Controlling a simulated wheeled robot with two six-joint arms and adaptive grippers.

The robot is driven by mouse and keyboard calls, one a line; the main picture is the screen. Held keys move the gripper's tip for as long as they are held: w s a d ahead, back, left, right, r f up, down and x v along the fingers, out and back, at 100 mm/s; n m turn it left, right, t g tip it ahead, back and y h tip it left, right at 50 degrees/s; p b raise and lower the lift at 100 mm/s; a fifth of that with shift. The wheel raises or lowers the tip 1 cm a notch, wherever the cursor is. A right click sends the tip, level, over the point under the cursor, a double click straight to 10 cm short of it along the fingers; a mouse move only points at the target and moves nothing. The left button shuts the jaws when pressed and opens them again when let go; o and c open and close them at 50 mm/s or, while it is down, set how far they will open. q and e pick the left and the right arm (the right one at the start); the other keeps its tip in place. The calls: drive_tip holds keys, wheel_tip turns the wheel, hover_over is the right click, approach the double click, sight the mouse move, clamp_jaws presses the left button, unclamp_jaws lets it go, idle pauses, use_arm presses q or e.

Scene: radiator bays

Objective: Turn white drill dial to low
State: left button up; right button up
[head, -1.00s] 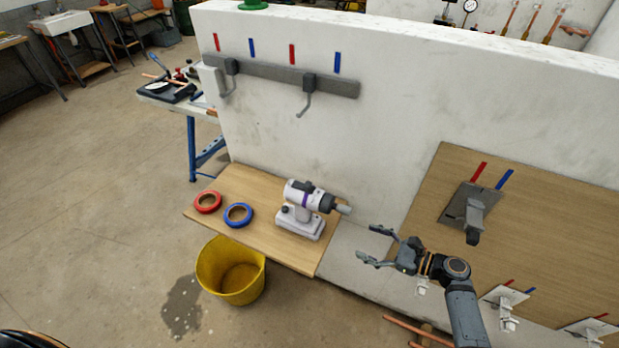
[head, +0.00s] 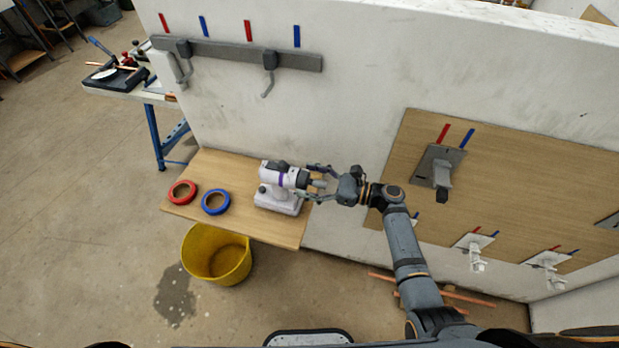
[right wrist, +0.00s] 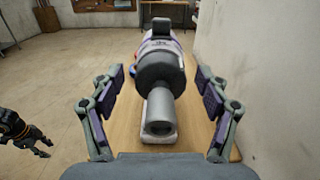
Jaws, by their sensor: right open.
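The white drill (head: 277,183) with a purple band stands upright on the wooden shelf, its grey nose to the right. In the right wrist view the drill's dark round collar (right wrist: 160,66) and grey nose (right wrist: 159,112) face me. A dark block (right wrist: 161,25) sits on top; no dial setting is readable. My right gripper (head: 322,183) is open at the nose end; its fingers (right wrist: 161,105) stand on either side of the nose, apart from it. My left gripper (right wrist: 38,143) shows small and dark at the left of the right wrist view.
A red tape roll (head: 182,193) and a blue tape roll (head: 215,202) lie on the shelf (head: 240,228) left of the drill. A yellow bucket (head: 216,262) stands on the floor in front. The white wall (head: 350,110) rises behind, with a hook rail (head: 225,53) above.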

drive_tip(key=shift+c, duration=0.4)
drive_tip(key=c, duration=1.1)
drive_tip(key=shift+f, duration=0.1)
drive_tip(key=shift+s+a+f+n+b, duration=0.1)
drive_tip(key=shift+s+f+n+b, duration=0.05)
drive_tip(key=shift+n+b, duration=3.6)
drive_tip(key=shift+s+f+n+b, duration=0.1)
drive_tip(key=shift+n+b, duration=3.15)
drive_tip(key=shift+n, duration=0.9)
